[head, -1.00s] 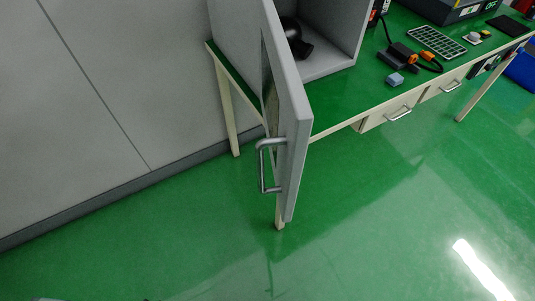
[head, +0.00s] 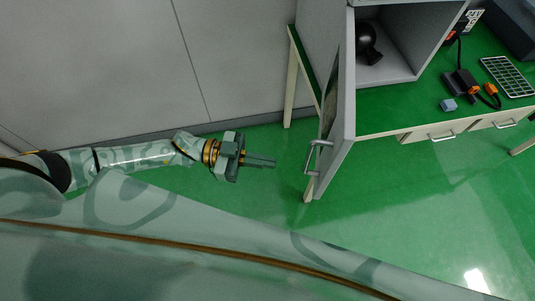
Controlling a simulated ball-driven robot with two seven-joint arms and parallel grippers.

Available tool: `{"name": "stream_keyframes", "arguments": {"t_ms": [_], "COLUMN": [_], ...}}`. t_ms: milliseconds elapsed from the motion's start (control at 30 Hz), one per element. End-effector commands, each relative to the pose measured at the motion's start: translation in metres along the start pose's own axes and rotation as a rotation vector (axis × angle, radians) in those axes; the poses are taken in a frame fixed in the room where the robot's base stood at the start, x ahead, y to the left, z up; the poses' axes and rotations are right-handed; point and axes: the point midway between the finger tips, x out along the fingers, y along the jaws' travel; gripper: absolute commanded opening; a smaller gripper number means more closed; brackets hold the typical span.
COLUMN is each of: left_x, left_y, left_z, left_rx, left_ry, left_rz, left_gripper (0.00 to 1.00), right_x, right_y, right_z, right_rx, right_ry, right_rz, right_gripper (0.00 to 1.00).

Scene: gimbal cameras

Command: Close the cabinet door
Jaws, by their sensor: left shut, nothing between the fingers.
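The grey cabinet (head: 413,77) stands on the green-topped table, with a dark round object inside it. Its door (head: 343,110) is wide open and sticks out past the table's front edge. A metal bar handle (head: 311,157) is on the door's left face, near its lower end. My left gripper (head: 273,162) is shut and empty. It points right, toward the handle, with a gap between its fingertips and the handle in the picture. My right gripper is not in view.
The table (head: 385,122) has drawers with handles (head: 442,137) below its top. A small blue block (head: 448,105), a black and orange device (head: 463,84) and a grid tray (head: 507,76) lie on it. A grey wall (head: 110,70) stands behind; green floor is clear in front.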

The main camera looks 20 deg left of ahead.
Motion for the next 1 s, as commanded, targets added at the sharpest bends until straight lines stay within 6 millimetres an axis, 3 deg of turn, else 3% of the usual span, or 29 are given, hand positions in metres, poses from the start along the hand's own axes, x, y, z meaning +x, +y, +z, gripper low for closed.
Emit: {"name": "stream_keyframes", "arguments": {"t_ms": [300,500,700,1000], "left_x": [0.069,0.098,0.108,0.109], "left_y": [0.000,-0.001,-0.001,-0.001], "left_z": [-0.002,-0.001,0.000,0.000], "left_rx": [0.000,0.002,0.001,0.002], "left_ry": [0.002,0.000,-0.001,-0.001], "left_rz": [-0.001,-0.003,-0.003,-0.003], "left_gripper": [0.00,0.00,0.00,0.00], "right_x": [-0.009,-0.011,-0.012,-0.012], "right_y": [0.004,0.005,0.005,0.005], "right_z": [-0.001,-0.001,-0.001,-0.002], "right_rx": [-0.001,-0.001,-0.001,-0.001], "right_ry": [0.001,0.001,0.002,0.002], "right_rz": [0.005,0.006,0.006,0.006], "right_gripper": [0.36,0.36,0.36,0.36]}}
